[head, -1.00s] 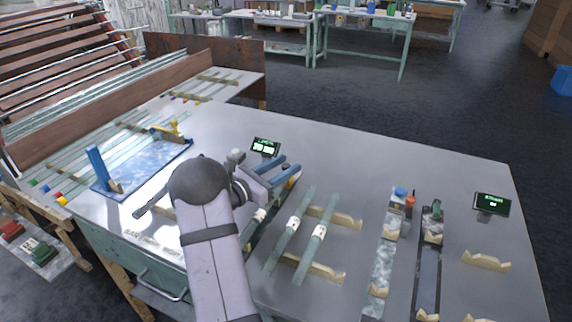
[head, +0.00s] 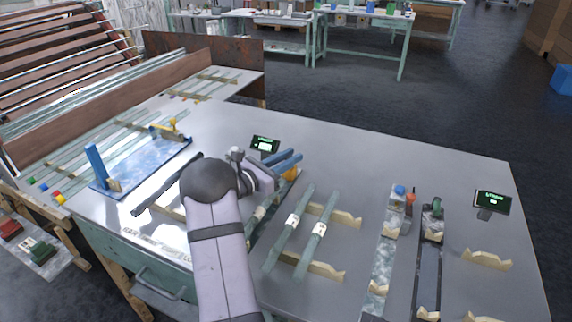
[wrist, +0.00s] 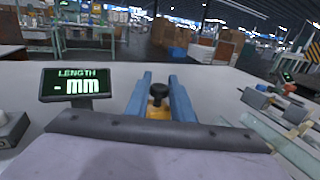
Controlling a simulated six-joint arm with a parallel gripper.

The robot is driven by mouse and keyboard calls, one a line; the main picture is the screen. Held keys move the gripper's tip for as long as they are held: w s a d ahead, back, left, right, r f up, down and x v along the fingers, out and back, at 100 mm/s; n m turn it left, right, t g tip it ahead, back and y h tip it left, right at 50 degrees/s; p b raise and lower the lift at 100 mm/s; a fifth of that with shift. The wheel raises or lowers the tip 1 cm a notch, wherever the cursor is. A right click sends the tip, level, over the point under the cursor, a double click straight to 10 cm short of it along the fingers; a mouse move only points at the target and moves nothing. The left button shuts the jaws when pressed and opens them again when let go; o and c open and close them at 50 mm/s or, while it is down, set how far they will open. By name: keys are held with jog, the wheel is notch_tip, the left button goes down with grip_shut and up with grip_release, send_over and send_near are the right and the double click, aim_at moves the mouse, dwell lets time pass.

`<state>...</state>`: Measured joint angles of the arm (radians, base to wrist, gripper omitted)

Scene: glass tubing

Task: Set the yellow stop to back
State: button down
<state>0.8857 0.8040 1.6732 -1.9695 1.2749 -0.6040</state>
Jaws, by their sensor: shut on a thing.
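In the wrist view, the yellow stop (wrist: 158,113) shows between the blue fingers, with a black knob on top. My gripper (head: 292,158) has its two blue fingers around the stop, one on each side; it also shows in the wrist view (wrist: 159,88). The fingers are shut on the stop. My arm hides much of the rail, and I cannot read any position marks along it.
A length display (head: 265,144) stands just behind my gripper and shows a dash and "mm" in the wrist view. Two glass tubes (head: 287,231) rest on wooden supports to the right. A blue fixture (head: 142,169) stands left. The table's back middle is clear.

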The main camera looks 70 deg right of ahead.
jog(key=shift+d, duration=0.45)
jog(key=shift+r, duration=0.15)
jog(key=c, duration=1.9)
grip_release()
jog(key=o, duration=0.4)
jog(key=shift+d, duration=0.15)
jog(key=shift+c, duration=0.2)
jog(key=shift+b+v, duration=0.45)
jog(key=shift+v, duration=3.3)
